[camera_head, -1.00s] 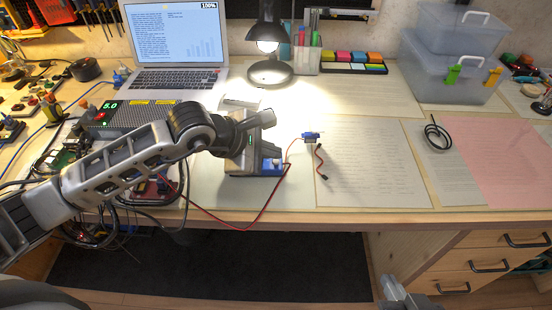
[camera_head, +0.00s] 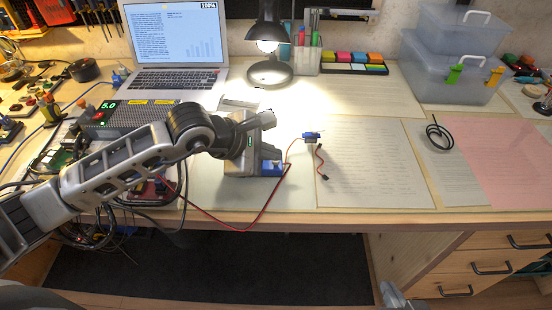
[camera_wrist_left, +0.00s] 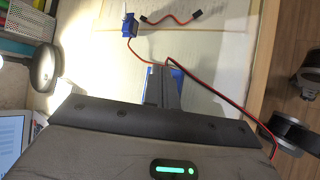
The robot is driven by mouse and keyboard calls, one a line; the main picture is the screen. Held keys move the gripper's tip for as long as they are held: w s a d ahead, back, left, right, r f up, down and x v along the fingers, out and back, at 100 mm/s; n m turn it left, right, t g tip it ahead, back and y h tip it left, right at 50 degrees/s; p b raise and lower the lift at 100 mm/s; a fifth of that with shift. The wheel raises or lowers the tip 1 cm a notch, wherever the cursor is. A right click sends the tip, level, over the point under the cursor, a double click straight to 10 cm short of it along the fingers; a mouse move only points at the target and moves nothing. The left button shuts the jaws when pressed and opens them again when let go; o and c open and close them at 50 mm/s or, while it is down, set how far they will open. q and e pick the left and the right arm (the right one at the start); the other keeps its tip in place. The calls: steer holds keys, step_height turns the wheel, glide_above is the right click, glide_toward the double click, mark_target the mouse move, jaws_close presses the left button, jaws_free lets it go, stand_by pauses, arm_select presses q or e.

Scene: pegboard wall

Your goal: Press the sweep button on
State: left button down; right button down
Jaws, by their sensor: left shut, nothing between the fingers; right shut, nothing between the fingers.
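A small blue device (camera_head: 271,168) lies on the pale mat, partly hidden by my left gripper (camera_head: 262,160). No sweep button can be made out on it. A red and dark wire runs from it, and a small blue servo (camera_head: 311,135) lies to its right. In the left wrist view, my left gripper (camera_wrist_left: 163,85) is shut and empty, with its fingers over the blue device (camera_wrist_left: 177,75). I cannot tell whether they touch it. The servo (camera_wrist_left: 130,25) shows beyond them. My right gripper (camera_head: 394,295) shows only partly at the bottom edge, away from the device.
A power supply (camera_head: 140,117) reading 5.0 stands left, behind my left arm. A laptop (camera_head: 175,50), a lit lamp (camera_head: 268,72) and clear boxes (camera_head: 455,60) stand at the back. Paper sheets (camera_head: 370,165) cover the right side, mostly clear.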

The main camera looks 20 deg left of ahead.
arm_select(q)
steer(key=shift+r, duration=0.3)
steer(key=shift+r+p, duration=0.45)
steer(key=shift+r, duration=0.2)
step_height(320, 180, up, 5)
steer(key=p, duration=0.2)
steer(key=shift+f+p, duration=0.15)
steer(key=shift+p, duration=0.25)
steer(key=shift+s, duration=0.1)
